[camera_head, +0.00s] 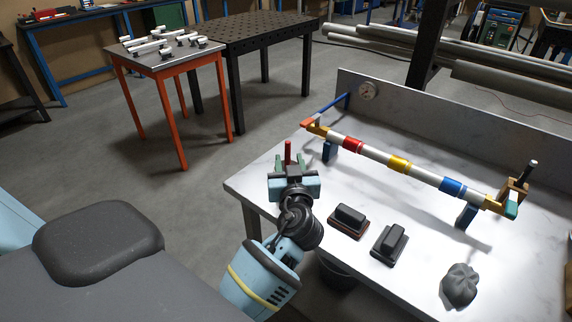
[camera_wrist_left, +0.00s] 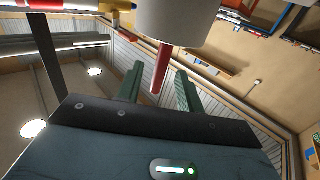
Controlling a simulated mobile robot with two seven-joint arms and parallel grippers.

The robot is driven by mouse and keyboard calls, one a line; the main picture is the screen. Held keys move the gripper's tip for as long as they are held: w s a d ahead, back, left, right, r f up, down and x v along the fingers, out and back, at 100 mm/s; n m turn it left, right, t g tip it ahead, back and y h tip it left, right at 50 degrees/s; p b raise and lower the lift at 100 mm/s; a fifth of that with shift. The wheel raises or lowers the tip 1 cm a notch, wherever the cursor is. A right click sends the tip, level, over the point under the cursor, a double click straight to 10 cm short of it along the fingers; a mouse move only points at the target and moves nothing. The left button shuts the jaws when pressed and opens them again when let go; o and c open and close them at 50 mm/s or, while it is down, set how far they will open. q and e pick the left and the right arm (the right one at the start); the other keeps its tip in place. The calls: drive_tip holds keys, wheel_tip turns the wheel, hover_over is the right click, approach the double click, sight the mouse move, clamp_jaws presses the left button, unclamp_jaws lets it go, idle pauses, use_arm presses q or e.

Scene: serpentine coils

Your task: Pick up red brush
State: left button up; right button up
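The red brush (camera_head: 347,229), a dark block handle on a base with reddish edges, lies on the light worktop (camera_head: 420,270) near its front edge. My left gripper (camera_head: 291,164) is above the worktop's front left corner, to the left of the brush and apart from it. Its green fingers stand apart, as the left wrist view (camera_wrist_left: 158,88) also shows. A red rod (camera_head: 288,152) shows between them; in the wrist view it joins a pale cylinder (camera_wrist_left: 170,22). I cannot tell whether the fingers touch this rod. The brush does not show in the wrist view. My right gripper is not in view.
A similar dark brush (camera_head: 389,244) lies just right of the red one. A dark lumpy object (camera_head: 461,284) is further right. A white pipe with coloured bands (camera_head: 375,157) spans the worktop on blue supports behind the brushes. A backboard (camera_head: 440,125) closes the rear.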

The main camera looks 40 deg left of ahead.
sight(288, 155)
use_arm(q)
drive_tip(key=x, duration=0.3)
drive_tip(key=shift+w+a+r+p, duration=0.15)
drive_tip(key=shift+a+r+p, duration=0.05)
drive_tip(key=shift+p, duration=0.1)
drive_tip(key=shift+c, duration=0.5)
clamp_jaws()
drive_tip(key=shift+r, duration=0.1)
wheel_tip(288, 155, up, 10)
drive_tip(key=shift+f, duration=0.1)
